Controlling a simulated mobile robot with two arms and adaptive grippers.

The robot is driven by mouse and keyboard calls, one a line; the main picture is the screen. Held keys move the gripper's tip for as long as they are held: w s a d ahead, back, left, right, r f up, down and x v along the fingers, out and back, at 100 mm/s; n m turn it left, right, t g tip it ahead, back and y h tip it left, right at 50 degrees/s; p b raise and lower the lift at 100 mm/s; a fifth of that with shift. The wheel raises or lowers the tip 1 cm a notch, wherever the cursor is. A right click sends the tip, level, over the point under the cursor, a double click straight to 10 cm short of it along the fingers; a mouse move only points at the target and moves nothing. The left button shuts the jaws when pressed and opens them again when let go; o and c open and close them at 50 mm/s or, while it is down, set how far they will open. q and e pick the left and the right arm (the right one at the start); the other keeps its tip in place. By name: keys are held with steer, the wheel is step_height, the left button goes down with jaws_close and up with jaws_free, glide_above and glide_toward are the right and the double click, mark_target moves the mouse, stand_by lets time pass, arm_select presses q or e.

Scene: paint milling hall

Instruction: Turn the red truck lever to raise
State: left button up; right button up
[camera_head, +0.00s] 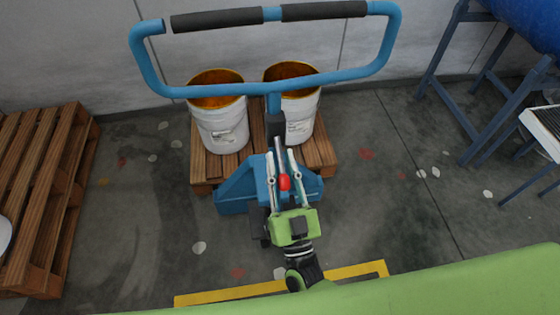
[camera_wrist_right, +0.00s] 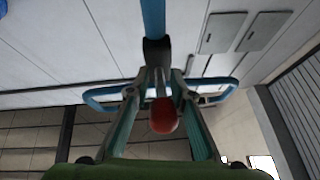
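The red lever knob (camera_head: 284,182) sits at the base of the blue pallet truck handle (camera_head: 272,105). In the right wrist view the red lever knob (camera_wrist_right: 164,116) hangs in front of the handle's shaft (camera_wrist_right: 153,25). My right gripper (camera_head: 282,153) comes from below, its two fingers on either side of the red knob. In the right wrist view the fingers of my right gripper (camera_wrist_right: 154,84) stand apart, with gaps beside the knob and its metal stem. The gripper looks open and grips nothing. My left gripper is not in view.
Two white paint buckets (camera_head: 221,130) (camera_head: 299,125) stand on a wooden pallet (camera_head: 203,172) behind the truck's blue body (camera_head: 240,188). Another wooden pallet stack (camera_head: 62,160) stands at left. A blue metal frame (camera_head: 470,110) is at right.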

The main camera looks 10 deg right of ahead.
steer(key=shift+w+d, duration=0.1)
steer(key=shift+w, duration=0.05)
steer(key=shift+r, duration=0.1)
steer(key=shift+s, duration=0.3)
steer(key=a+v, duration=0.1)
steer(key=v, duration=1)
steer(key=shift+s+d+f, duration=0.2)
steer(key=shift+d+f, duration=0.1)
steer(key=shift+d, duration=0.25)
steer(key=shift+f, duration=0.1)
